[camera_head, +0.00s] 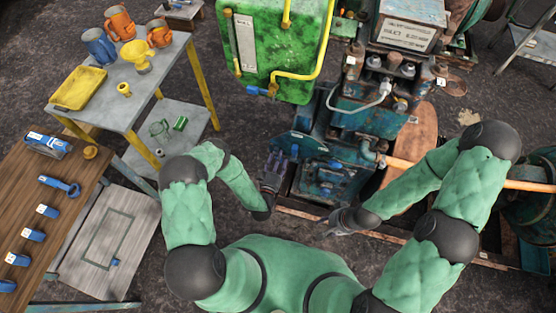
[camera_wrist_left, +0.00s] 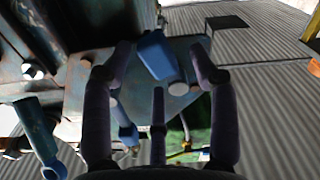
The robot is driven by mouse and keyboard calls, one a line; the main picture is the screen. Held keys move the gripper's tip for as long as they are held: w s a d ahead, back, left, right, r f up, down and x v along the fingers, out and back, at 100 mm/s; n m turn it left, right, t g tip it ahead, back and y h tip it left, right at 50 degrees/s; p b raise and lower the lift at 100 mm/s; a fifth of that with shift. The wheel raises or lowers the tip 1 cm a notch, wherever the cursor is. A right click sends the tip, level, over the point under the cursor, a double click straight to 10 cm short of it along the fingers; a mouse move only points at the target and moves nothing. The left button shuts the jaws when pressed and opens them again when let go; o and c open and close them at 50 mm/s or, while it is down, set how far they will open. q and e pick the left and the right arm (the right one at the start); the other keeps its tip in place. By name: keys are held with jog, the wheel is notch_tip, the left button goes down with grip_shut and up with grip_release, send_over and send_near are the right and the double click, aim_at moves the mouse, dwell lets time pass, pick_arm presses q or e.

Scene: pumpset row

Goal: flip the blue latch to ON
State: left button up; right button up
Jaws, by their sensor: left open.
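The blue latch (camera_wrist_left: 157,55) is a short blue block on a blue-grey plate (camera_wrist_left: 182,103) in the left wrist view. It sits tilted, beside a pale round boss. My left gripper (camera_wrist_left: 160,75) is open, with its dark fingers on either side of the latch and nothing held; I cannot tell if they touch. In the head view my left gripper (camera_head: 275,165) is at the left side of the blue pump set, by the blue plate (camera_head: 300,144). I cannot make out the latch's marking. My right gripper (camera_head: 340,222) is low in front of the pump set.
A green panel (camera_head: 284,45) with yellow pipes stands behind the left gripper. An orange pipe (camera_head: 465,177) runs right from the pump set (camera_head: 335,182). A grey table (camera_head: 120,98) and a wooden bench (camera_head: 35,190) with blue tools are at left.

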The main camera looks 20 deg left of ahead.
aim_at(284, 149)
pick_arm(q)
jog(key=c, duration=1.1)
jog(key=shift+c, duration=0.2)
jog(key=n, duration=0.3)
jog(key=shift+d+r+n, duration=0.3)
jog(key=shift+d+r, duration=0.05)
jog(key=n, duration=0.2)
jog(key=r+n, duration=0.1)
jog(key=n, duration=0.4)
jog(key=shift+d+r, duration=0.35)
jog(key=shift+r, duration=0.05)
jog(key=shift+r+n+p, duration=0.2)
jog(key=shift+n, duration=0.6)
jog(key=shift+r+n+p, duration=0.15)
jog(key=shift+r+n, duration=0.05)
jog(key=shift+n, duration=0.6)
